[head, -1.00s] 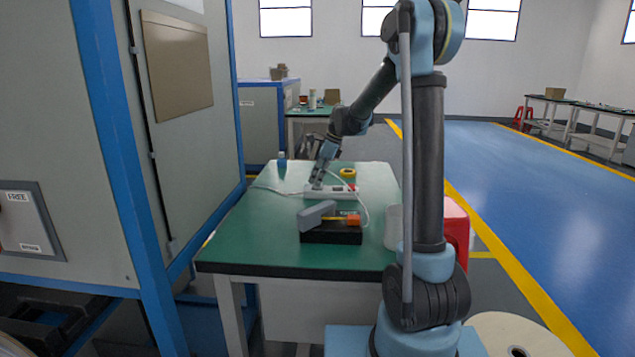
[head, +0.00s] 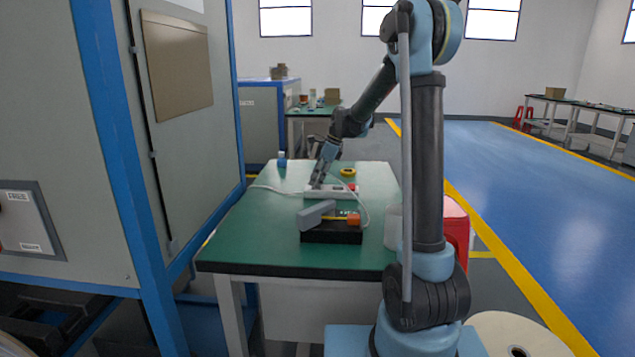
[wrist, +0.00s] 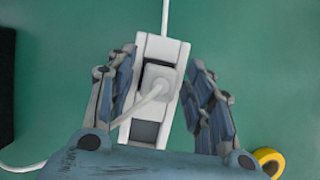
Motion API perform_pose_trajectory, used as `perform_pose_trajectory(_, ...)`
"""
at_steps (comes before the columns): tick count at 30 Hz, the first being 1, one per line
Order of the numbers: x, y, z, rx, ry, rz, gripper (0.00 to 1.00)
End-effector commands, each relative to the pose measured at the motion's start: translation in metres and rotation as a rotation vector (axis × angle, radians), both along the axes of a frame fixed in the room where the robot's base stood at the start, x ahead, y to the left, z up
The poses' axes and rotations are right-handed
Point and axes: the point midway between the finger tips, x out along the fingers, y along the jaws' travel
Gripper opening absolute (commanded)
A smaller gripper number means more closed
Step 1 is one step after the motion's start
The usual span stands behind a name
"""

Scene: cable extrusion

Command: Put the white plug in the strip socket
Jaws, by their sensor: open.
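The white plug (wrist: 159,80) sits at the middle socket of the white strip socket (wrist: 178,50) in the wrist view, with its cord running off to the lower left. It looks seated there, but its depth is hard to tell from above. My gripper (wrist: 162,76) is open, its fingers on either side of the plug and strip, apart from the plug.
A black box (head: 331,233) with a grey tool and an orange-yellow item on it stands nearer on the green table (head: 260,232). A yellow tape roll (head: 348,172) and a blue-capped bottle (head: 282,160) stand farther back. The table's left part is mostly clear.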

Motion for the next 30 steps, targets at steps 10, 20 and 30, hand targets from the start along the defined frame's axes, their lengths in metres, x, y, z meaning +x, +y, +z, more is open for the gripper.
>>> perform_pose_trajectory(10, -0.001, -0.024, 0.056, 0.0, 0.0, -0.003, 0.48)
perform_pose_trajectory(20, -0.001, -0.043, 0.099, 0.0, 0.0, -0.003, 0.48)
perform_pose_trajectory(30, -0.001, -0.045, 0.107, 0.0, 0.0, -0.001, 0.48)
